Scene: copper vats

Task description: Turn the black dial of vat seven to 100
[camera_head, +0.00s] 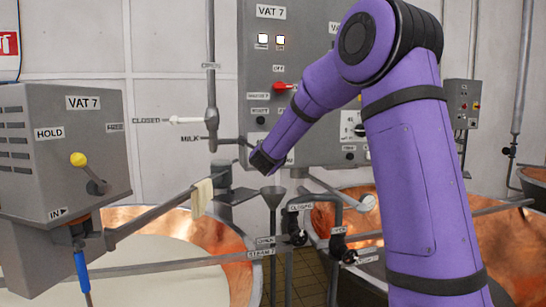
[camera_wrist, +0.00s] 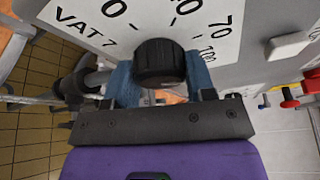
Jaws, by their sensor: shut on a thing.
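The black dial (camera_wrist: 160,60) of vat seven shows in the wrist view, in front of a white scale plate (camera_wrist: 85,20) marked VAT 7. Numbers on the plate include 70 and 100, with 100 close to the dial's right side. I cannot make out a pointer on the dial. My gripper (camera_wrist: 160,76) has one blue-grey finger on each side of the dial and is shut on it. In the head view my purple arm reaches the grey panel (camera_head: 262,50) labelled VAT 7. The dial is hidden behind the arm there.
A red knob (camera_head: 283,86) and lit buttons are on the panel. A grey box (camera_head: 62,150) with a yellow-knobbed lever (camera_head: 80,160) stands at left. Pipes and valve handles (camera_head: 298,237) run below the arm. Copper vats (camera_head: 222,237) stand below.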

